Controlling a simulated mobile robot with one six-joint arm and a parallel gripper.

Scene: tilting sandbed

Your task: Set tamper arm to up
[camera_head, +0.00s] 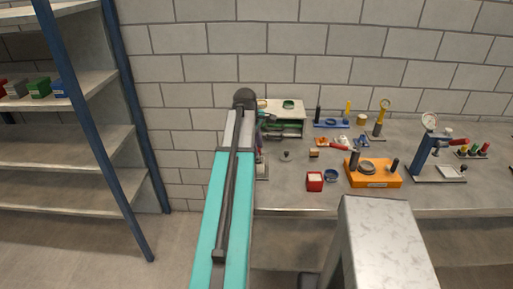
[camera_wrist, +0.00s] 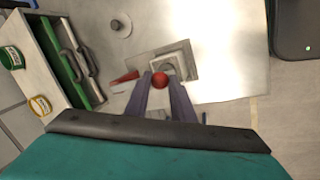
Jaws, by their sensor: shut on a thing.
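In the wrist view, the two purple-grey fingers of my gripper (camera_wrist: 160,88) are shut on a red ball knob (camera_wrist: 160,80) at their tips. The knob appears to be the end of the tamper arm; the lever itself is hidden, so its angle cannot be told. Below the knob is a grey square-stepped base (camera_wrist: 180,60) on a plate, with a red tapered piece (camera_wrist: 124,78) beside it at left. In the head view my own arm covers most of this spot; only a pale plate edge (camera_head: 262,172) shows beside it.
A rack with green drawers (camera_wrist: 62,65) stands close at left in the wrist view. A small grey knob (camera_wrist: 120,28) is nearby. On the bench's right are an orange fixture (camera_head: 373,180), a red box (camera_head: 314,181) and a blue press (camera_head: 428,150).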

